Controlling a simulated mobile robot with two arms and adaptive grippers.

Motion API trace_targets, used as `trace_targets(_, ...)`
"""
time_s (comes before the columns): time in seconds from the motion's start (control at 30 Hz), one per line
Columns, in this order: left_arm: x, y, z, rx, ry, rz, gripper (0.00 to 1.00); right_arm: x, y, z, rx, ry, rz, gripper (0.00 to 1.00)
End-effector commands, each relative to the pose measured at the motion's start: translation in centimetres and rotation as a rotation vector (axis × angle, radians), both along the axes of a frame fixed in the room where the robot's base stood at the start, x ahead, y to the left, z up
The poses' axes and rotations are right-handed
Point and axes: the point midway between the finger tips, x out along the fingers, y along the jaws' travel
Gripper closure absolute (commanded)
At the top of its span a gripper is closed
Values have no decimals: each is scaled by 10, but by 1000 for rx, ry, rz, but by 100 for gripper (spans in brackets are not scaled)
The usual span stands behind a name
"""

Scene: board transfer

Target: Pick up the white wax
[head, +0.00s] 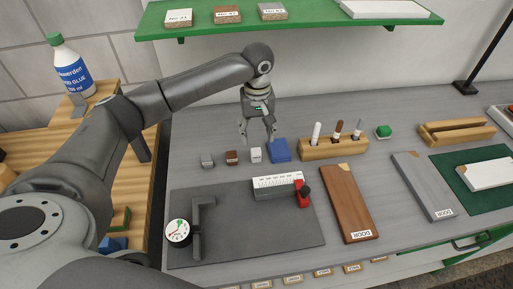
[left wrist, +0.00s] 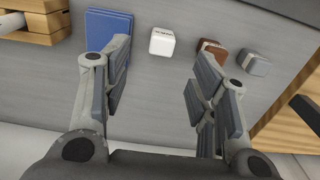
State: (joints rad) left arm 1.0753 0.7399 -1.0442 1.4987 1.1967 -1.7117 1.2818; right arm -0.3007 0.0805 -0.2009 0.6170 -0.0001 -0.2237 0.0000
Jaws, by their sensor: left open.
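A small white block (head: 256,155), which looks like the white wax, sits on the grey worktop between a brown block (head: 232,157) and a blue block (head: 280,150). It also shows with dark lettering on its side in the left wrist view (left wrist: 162,41). My left gripper (head: 257,137) is open and empty, pointing down just behind and above the white block. In the left wrist view its fingers (left wrist: 160,75) are spread apart, with the white block beyond the gap between them. My right gripper is not in view.
A wooden holder (head: 334,151) with several upright sticks, one white, stands right of the blue block. A grey block (head: 207,161) lies left of the brown one. A dark mat (head: 235,245) with a gauge lies in front. A green shelf (head: 300,26) hangs behind.

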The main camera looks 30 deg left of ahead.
Motion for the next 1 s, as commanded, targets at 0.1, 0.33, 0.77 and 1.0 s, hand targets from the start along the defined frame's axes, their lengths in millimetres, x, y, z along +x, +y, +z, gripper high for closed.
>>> trace_targets(0.1,-1,1,-18,0,4,2,46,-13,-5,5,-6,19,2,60)
trace_targets(0.33,0,1,-35,0,1,2,46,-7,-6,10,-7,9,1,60)
trace_targets(0.77,-1,3,-84,0,0,0,46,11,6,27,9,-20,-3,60)
trace_targets(1.0,0,3,-84,0,-1,0,53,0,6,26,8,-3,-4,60)
